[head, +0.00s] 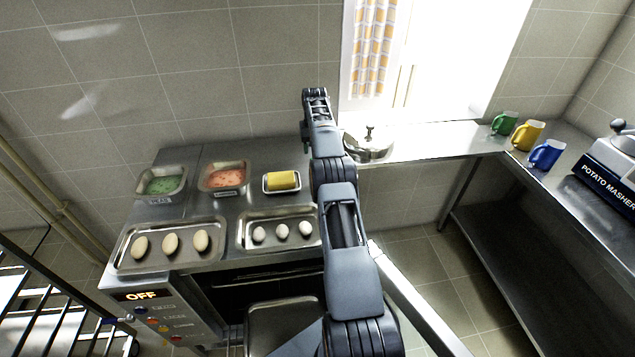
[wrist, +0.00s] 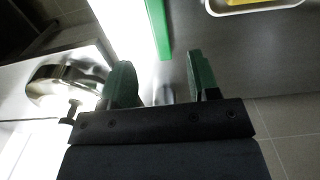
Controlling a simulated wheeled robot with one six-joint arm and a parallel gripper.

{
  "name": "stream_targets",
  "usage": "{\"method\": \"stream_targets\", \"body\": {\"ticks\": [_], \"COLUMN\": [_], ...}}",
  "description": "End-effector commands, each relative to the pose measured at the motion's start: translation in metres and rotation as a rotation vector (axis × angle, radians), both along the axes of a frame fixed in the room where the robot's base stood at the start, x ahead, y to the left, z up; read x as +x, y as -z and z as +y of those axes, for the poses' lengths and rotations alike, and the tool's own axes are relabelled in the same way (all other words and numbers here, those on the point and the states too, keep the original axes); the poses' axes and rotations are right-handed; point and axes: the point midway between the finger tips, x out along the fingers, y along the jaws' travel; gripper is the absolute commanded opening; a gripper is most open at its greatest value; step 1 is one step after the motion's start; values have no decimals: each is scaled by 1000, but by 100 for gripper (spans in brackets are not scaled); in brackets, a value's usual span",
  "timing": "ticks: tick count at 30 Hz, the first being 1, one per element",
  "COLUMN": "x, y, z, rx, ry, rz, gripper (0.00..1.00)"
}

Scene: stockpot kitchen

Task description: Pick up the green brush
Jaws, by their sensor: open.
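A flat green strip (wrist: 158,28), which looks like part of the green brush, enters from the top of the wrist view. The rest of it is cut off. My gripper (wrist: 162,75) is open, with one dark green finger on either side of an empty gap. The strip lies beyond the fingertips, roughly in line with the gap, and does not appear to be gripped. In the head view I cannot make out the brush; my arm covers the area between the stove and the sink.
A yellow block (head: 282,180) sits in a small tray beside my arm. Trays of green (head: 162,183) and red food (head: 228,178) stand further left. A round metal lidded vessel (head: 368,146) is to the right.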

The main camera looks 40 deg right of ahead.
Motion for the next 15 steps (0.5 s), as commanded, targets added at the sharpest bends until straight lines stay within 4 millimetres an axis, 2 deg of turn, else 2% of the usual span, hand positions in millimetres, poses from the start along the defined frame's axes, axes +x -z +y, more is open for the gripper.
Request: {"method": "stream_targets", "body": {"ticks": [1, 6, 15], "x": [0, 0, 0], "y": [12, 31, 49], "z": [0, 0, 0], "rx": [0, 0, 0], "ry": [0, 0, 0], "rz": [1, 0, 0], "gripper": [55, 55, 55]}}
